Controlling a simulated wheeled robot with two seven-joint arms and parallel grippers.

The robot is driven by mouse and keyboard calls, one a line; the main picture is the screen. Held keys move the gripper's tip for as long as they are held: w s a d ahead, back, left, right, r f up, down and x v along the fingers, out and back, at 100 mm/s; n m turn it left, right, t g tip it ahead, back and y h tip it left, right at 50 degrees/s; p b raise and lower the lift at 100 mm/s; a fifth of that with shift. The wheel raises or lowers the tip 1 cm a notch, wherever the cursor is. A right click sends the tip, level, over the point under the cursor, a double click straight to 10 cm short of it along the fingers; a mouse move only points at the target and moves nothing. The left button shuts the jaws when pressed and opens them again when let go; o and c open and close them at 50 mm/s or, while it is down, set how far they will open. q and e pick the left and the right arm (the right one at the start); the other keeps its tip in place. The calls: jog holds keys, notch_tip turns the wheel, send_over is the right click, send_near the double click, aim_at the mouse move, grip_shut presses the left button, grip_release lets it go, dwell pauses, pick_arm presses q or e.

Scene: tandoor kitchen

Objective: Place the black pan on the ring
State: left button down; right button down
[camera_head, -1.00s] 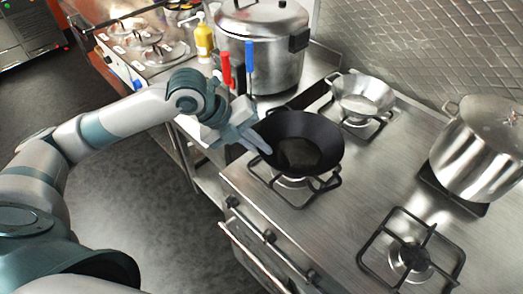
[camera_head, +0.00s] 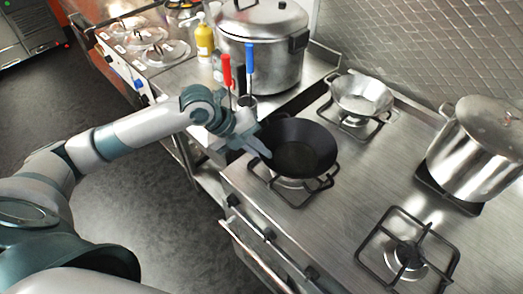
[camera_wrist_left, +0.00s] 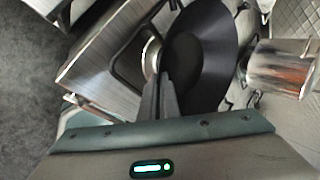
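The black pan (camera_head: 300,155) is a wide dark bowl over the front left burner ring (camera_head: 318,184) in the head view. It sits off toward the back right of that ring, whose front left part shows bare. I cannot tell if it touches the ring. My left gripper (camera_head: 261,148) is at the pan's left rim, its fingers close together on the rim. In the left wrist view the shut fingers (camera_wrist_left: 158,104) meet the edge of the pan (camera_wrist_left: 205,55), and part of the ring shows beside it. My right gripper is not in view.
A steel wok (camera_head: 361,96) sits on the back left burner. A lidded steel pot (camera_head: 476,150) stands on the back right burner. The front right burner (camera_head: 408,256) is empty. A large cooker (camera_head: 262,45) and red- and blue-handled tools (camera_head: 249,58) stand behind the gripper.

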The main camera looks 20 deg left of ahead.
pick_arm(q)
jog(key=shift+f, duration=0.35)
jog(key=c, duration=2)
grip_release()
jog(key=shift+f, duration=0.15)
jog(key=shift+b+v, duration=1.45)
jog(key=shift+v, duration=4.6)
